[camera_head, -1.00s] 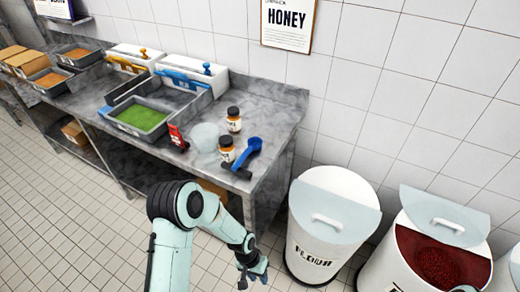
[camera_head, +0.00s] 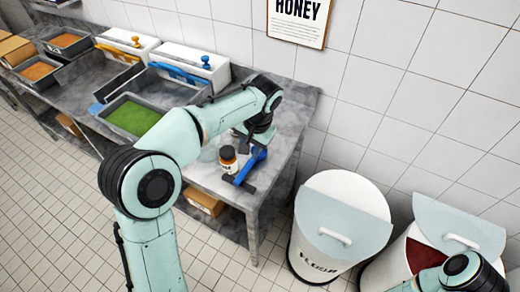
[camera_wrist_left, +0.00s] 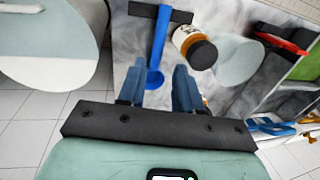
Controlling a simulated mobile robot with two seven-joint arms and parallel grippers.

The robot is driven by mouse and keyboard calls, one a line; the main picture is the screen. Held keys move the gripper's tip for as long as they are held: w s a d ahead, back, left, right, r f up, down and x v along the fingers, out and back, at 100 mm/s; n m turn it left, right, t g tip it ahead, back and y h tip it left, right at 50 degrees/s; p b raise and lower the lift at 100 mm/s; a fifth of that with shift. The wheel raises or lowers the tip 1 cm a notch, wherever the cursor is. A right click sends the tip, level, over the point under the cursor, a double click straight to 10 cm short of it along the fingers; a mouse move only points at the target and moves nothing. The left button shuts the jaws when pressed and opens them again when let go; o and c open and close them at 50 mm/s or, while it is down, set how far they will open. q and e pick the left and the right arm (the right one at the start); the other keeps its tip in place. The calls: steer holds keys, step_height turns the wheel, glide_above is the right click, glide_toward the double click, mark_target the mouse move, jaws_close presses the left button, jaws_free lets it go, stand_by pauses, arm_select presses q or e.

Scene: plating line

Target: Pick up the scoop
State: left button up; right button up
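The blue scoop (camera_head: 247,166) lies on the steel table, its handle end on a dark bar-shaped rest (camera_head: 239,183). In the left wrist view the scoop (camera_wrist_left: 160,42) points toward me, round bowl end nearest, handle across the dark rest (camera_wrist_left: 160,13). My left gripper (camera_head: 256,148) is over the table at the scoop's bowl end. In the left wrist view my left gripper (camera_wrist_left: 159,68) is open, its blue fingers apart on either side of the bowl end. Whether a finger touches it, I cannot tell. My right forearm shows at the lower right; its gripper is out of frame.
A brown jar (camera_head: 228,160) stands close beside the scoop. A pale translucent bowl (camera_wrist_left: 240,62) and red device (camera_wrist_left: 283,40) lie beyond it. A green-filled tray (camera_head: 133,115) is farther left. The flour bin (camera_head: 318,250) stands right of the table.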

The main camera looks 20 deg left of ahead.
arm_select(q)
glide_above(244, 170)
steer(key=s+d, duration=0.1)
step_height(244, 170, down, 7)
steer(key=shift+w+f+b, duration=0.2)
steer(key=shift+f+b, duration=0.15)
steer(key=shift+f, duration=0.15)
steer(key=shift+w+a+f, duration=0.15)
steer(key=shift+a+f, duration=0.05)
steer(key=shift+f, duration=1)
steer(key=shift+w+a+f, duration=0.1)
steer(key=shift+a+f, duration=0.05)
steer(key=shift+f, duration=1)
jaws_close()
